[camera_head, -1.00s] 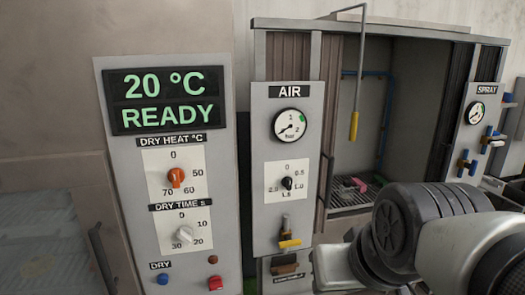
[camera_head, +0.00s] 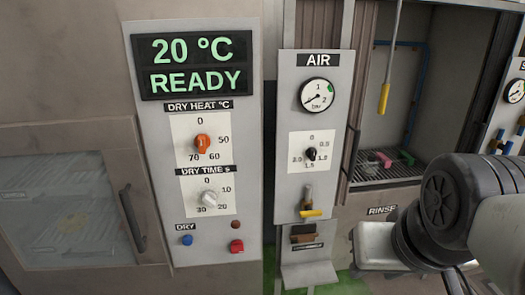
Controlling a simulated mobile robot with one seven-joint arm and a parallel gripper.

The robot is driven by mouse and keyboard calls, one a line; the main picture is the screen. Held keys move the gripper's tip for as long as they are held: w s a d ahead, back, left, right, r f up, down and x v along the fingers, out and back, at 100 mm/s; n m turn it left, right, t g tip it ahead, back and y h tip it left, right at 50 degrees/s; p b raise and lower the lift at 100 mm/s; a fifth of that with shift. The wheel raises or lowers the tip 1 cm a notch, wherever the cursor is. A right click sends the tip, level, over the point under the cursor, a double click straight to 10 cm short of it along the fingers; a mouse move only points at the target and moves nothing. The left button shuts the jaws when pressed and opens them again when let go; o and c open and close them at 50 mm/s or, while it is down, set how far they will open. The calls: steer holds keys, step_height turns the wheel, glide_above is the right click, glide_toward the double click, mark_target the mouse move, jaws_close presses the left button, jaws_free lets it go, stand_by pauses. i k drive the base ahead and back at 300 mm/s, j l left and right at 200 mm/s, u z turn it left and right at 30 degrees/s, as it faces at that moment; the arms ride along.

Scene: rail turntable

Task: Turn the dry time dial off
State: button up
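The dry time dial (camera_head: 209,198) is a white knob on the grey dryer panel (camera_head: 155,190), left of centre. Its scale reads 0 at top, 10 at right, 20 at lower right and 30 at lower left. Its exact pointing is too small to tell. The orange dry heat dial (camera_head: 202,144) is directly above it. The display (camera_head: 195,65) reads 20 °C and READY. My arm shows at the right edge, well apart from the dial. My gripper's fingertips are not in view.
A glass dryer door with a dark handle (camera_head: 133,218) is at left. The AIR panel (camera_head: 292,120) stands to the right. A hanging yellow handle (camera_head: 384,98) is farther right.

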mark_target(209, 198)
steer(key=u, duration=1.05)
